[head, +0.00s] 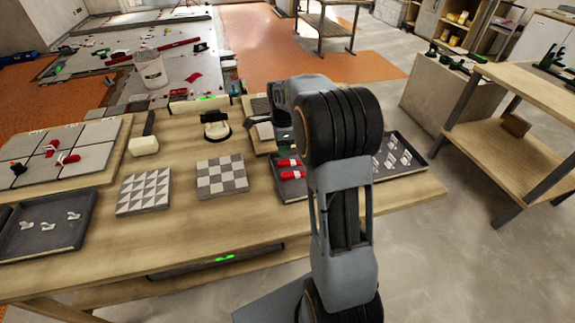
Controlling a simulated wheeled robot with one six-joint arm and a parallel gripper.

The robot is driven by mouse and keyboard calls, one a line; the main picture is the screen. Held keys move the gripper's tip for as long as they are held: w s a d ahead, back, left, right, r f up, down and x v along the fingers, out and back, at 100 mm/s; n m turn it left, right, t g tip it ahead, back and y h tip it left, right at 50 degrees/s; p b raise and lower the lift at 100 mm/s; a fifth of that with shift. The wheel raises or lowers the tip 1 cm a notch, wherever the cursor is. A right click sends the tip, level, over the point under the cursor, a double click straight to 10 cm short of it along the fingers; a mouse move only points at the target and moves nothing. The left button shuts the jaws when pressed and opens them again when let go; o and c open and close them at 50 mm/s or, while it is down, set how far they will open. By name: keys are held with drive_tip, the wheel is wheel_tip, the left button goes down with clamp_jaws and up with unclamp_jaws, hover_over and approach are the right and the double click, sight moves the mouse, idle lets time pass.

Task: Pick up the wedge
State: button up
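Two red wedges, one behind (289,162) and one in front (291,173), lie in a dark tray (288,190) right of the table's middle, just left of my arm. More red wedge-like pieces (68,158) sit on the grey tiles at the left. I cannot tell which piece is the task's wedge. My arm rises in front of the table and its wrist reaches down near the two red wedges. My gripper is mostly hidden behind my arm, so its fingers and any hold do not show clearly.
The wooden table (215,225) holds two patterned tiles, triangles (144,191) and checks (222,174), a mallet (144,144), and a black-handled suction cup (215,127). A tray with white clips (45,225) is at left, another (405,155) at right. The front middle is clear.

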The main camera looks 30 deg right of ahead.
sight(284, 162)
drive_tip(key=shift+f+b, duration=0.3)
drive_tip(key=shift+f, duration=3)
drive_tip(key=shift+c, duration=0.3)
drive_tip(key=c, duration=0.6)
drive_tip(key=shift+o, duration=0.2)
